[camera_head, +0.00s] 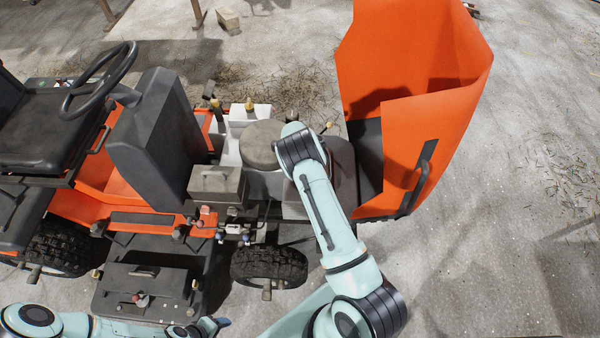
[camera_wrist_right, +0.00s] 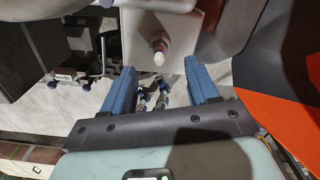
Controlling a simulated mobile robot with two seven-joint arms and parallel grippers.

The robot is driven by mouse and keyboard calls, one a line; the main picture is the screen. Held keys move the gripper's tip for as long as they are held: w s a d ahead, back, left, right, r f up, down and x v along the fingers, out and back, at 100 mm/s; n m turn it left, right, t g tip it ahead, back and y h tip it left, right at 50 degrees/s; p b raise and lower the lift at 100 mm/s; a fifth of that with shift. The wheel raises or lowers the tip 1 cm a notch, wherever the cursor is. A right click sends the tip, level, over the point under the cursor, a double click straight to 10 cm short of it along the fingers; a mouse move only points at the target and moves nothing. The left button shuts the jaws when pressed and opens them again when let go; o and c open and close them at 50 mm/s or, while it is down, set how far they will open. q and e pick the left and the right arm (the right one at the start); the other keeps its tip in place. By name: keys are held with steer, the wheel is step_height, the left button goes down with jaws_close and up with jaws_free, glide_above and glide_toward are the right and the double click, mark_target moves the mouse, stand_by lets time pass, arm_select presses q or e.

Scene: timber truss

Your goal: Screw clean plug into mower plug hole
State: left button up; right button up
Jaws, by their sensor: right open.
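The orange mower (camera_head: 75,207) stands side-on with its engine (camera_head: 262,150) exposed. In the right wrist view, a plug (camera_wrist_right: 159,55) with a white tip and reddish-brown base sticks out of a pale engine block (camera_wrist_right: 180,30). How deep it sits cannot be told. My right gripper (camera_wrist_right: 159,69) is open, its two blue fingers on either side of the plug and apart from it. In the head view the right gripper is hidden behind its own arm. My left gripper (camera_head: 216,325) is at the bottom edge, low in front of the mower; its jaws are unclear.
The raised orange hood (camera_head: 415,110) stands right of the engine. The steering wheel (camera_head: 98,78) and seat (camera_head: 45,120) are at left. The concrete floor at right is open.

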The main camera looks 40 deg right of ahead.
steer(key=n, duration=0.3)
steer(key=shift+n, duration=0.4)
steer(key=n, duration=0.3)
steer(key=shift+n, duration=0.3)
steer(key=n, duration=0.3)
steer(key=shift+d+n, duration=0.1)
steer(key=shift+n, duration=0.2)
steer(key=n, duration=0.4)
steer(key=shift+n+b, duration=0.3)
steer(key=shift+b, duration=0.05)
arm_select(q)
steer(key=shift+s+f, duration=0.45)
steer(key=shift+s, duration=0.15)
arm_select(e)
steer(key=shift+n, duration=0.4)
